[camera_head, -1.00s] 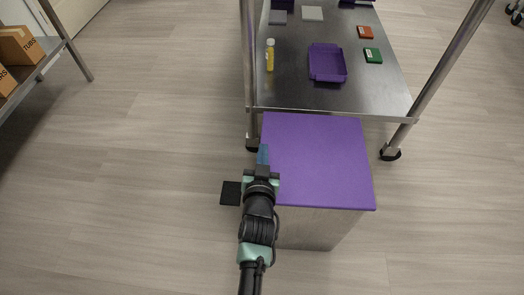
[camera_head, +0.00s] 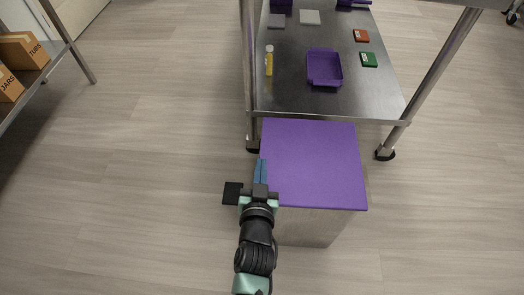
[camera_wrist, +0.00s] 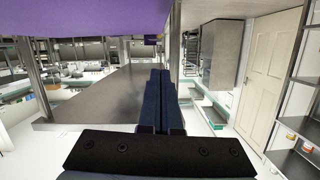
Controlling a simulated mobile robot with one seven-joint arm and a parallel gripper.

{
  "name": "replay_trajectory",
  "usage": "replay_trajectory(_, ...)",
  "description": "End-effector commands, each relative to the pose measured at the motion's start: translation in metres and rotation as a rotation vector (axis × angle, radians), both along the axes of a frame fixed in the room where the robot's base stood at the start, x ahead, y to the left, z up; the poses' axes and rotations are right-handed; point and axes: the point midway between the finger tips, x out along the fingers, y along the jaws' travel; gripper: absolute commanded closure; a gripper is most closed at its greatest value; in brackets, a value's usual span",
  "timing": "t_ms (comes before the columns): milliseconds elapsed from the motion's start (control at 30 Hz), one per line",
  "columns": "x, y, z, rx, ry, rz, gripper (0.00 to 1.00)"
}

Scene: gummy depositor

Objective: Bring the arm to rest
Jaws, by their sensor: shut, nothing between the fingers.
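My gripper (camera_head: 260,172) is in the lower middle of the head view, with its blue fingers pointing up the picture. The fingers are together and hold nothing. They overlap the left edge of the purple-topped block (camera_head: 312,165) in this view; I cannot tell whether they touch it. In the wrist view my gripper (camera_wrist: 161,78) shows its two dark blue fingers side by side, closed. My arm runs down from it to the bottom of the head view.
A steel table (camera_head: 290,100) stands beyond the block, holding a purple tray (camera_head: 324,70), a yellow bottle (camera_head: 269,58), a green box (camera_head: 369,60) and a red box (camera_head: 361,36). A shelf (camera_head: 50,58) with cartons (camera_head: 22,52) is at far left. Floor left of the arm is clear.

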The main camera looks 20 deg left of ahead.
Motion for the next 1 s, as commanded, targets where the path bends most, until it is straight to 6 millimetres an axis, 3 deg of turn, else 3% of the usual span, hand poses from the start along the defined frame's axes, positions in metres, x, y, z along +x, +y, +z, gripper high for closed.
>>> replay_trajectory(100,-0.016,-0.004,0.005,0.000,0.001,0.001,1.00)
replay_trajectory(300,-0.027,-0.009,0.008,-0.001,-0.001,0.000,1.00)
replay_trajectory(567,-0.027,-0.009,0.009,0.000,-0.003,0.000,1.00)
replay_trajectory(667,-0.018,-0.010,0.025,0.005,-0.029,-0.004,1.00)
replay_trajectory(767,0.002,-0.012,0.068,0.013,-0.095,-0.014,1.00)
replay_trajectory(867,0.027,-0.018,0.135,0.024,-0.192,-0.029,1.00)
replay_trajectory(1000,0.051,-0.033,0.240,0.033,-0.344,-0.062,1.00)
